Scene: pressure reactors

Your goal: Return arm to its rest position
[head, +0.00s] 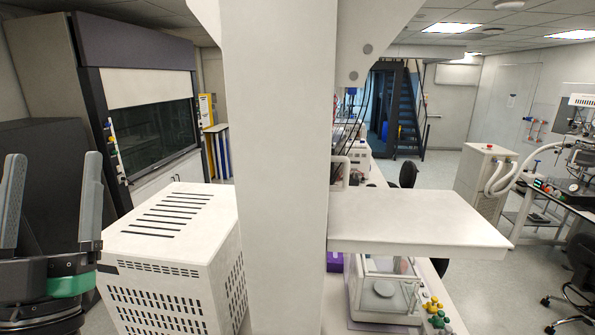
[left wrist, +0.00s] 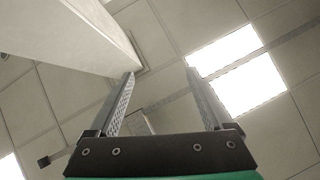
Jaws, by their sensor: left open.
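My left gripper (head: 50,200) is at the lower left of the head view. Its two grey fingers point up and stand wide apart, with nothing between them. In the left wrist view the same gripper (left wrist: 160,85) is open and empty, and its fingers point toward the ceiling. My right gripper is in neither view. A wide white column fills the middle of the head view and hides what is behind it.
A white vented cabinet (head: 175,235) stands just right of my left gripper. A fume hood (head: 150,130) is behind it. A balance with a glass enclosure (head: 384,285) and small green and yellow parts (head: 436,312) sit on the bench at right. Open floor (head: 500,270) lies farther right.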

